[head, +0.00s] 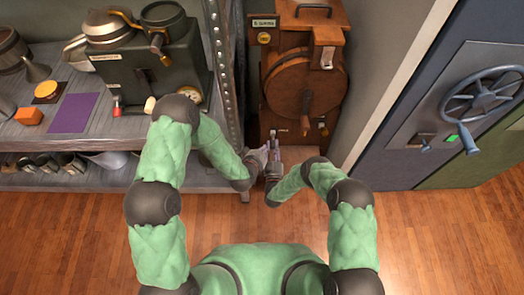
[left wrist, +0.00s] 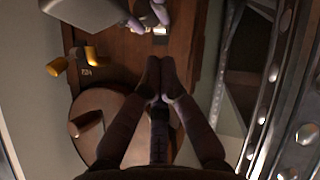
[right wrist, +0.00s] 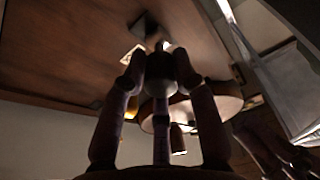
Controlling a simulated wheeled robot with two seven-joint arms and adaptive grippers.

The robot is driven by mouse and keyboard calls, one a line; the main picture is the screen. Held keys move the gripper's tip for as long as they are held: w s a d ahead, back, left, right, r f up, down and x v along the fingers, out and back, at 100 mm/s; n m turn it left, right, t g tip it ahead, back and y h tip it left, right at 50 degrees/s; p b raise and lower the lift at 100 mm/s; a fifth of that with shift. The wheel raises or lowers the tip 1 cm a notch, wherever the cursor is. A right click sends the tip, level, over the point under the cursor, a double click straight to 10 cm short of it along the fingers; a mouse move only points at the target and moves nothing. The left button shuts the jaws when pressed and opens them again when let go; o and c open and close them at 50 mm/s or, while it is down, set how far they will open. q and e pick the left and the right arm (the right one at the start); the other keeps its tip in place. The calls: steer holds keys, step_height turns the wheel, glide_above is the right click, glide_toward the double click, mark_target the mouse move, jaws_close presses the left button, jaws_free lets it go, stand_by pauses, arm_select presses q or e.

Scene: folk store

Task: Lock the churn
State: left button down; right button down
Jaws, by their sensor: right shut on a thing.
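The churn (head: 318,50) is a brown wooden cabinet with a round wooden drum (head: 292,85) on its front. It stands in the narrow gap behind my grippers. My right gripper (head: 274,143) is at the churn's low front. In the right wrist view its fingers (right wrist: 160,72) close around a dark round knob (right wrist: 160,88), beside a small metal plate (right wrist: 130,54) on the wood. My left gripper (head: 264,148) is just left of the right one. In the left wrist view its fingertips (left wrist: 161,64) meet with nothing seen between them, below a metal fitting (left wrist: 160,32).
A metal shelf (head: 100,160) with machines and mugs stands close on the left; its upright post (head: 224,60) borders the gap. A blue safe door with a handwheel (head: 484,98) is on the right. The wooden floor (head: 430,235) in front is clear.

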arm_select(q)
steer(key=x, duration=0.7)
arm_select(e)
steer(key=shift+r, duration=0.1)
steer(key=shift+w, duration=0.1)
arm_select(q)
steer(key=shift+s+d+f+t, duration=0.15)
steer(key=shift+f+t, duration=0.15)
steer(key=shift+f, duration=0.35)
arm_select(e)
steer(key=shift+a+r, duration=0.1)
steer(key=shift+a, duration=0.05)
